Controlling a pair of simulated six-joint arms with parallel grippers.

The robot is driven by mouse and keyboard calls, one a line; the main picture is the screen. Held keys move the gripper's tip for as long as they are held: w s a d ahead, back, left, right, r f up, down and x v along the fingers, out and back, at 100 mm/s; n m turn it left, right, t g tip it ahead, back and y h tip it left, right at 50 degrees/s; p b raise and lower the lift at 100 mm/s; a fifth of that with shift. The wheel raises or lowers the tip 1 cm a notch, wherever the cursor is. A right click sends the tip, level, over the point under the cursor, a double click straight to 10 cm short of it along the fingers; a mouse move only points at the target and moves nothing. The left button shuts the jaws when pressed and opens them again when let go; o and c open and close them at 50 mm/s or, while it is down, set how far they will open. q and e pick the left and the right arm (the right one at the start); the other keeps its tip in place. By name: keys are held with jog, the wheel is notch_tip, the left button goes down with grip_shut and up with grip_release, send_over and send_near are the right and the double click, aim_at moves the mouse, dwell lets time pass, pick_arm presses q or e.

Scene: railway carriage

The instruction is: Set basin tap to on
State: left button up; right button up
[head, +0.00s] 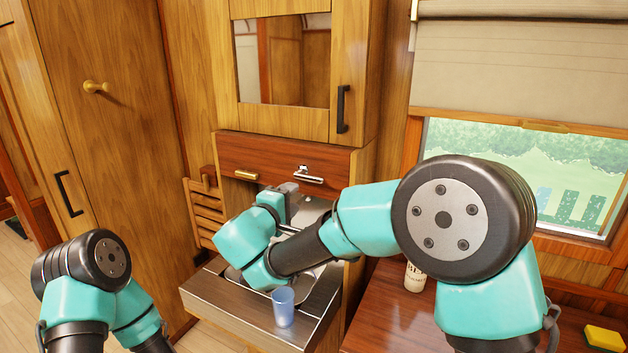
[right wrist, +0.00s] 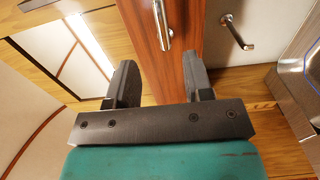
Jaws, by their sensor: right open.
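The basin tap appears as a chrome lever fitting (head: 308,175) on the red-brown wood panel above the basin. In the right wrist view the chrome lever (right wrist: 164,28) lies beyond the fingertips, roughly in line with the gap between them, with no contact visible. A chrome spout (right wrist: 238,34) sticks out of the pale wall beside that panel. My right gripper (right wrist: 160,75) is open and empty, its fingers pointing at the panel. In the head view my right arm hides most of the gripper and part of the metal basin unit (head: 215,297). My left gripper is out of view.
A blue cup (head: 283,307) stands on the basin unit's front. A brass handle (head: 245,174) is on the same panel. A mirrored cabinet (head: 283,60) hangs above. A labelled bottle (head: 414,279) and a yellow sponge (head: 603,337) are on the wooden table at right.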

aim_at(313, 180)
jog(key=x, duration=1.3)
grip_shut()
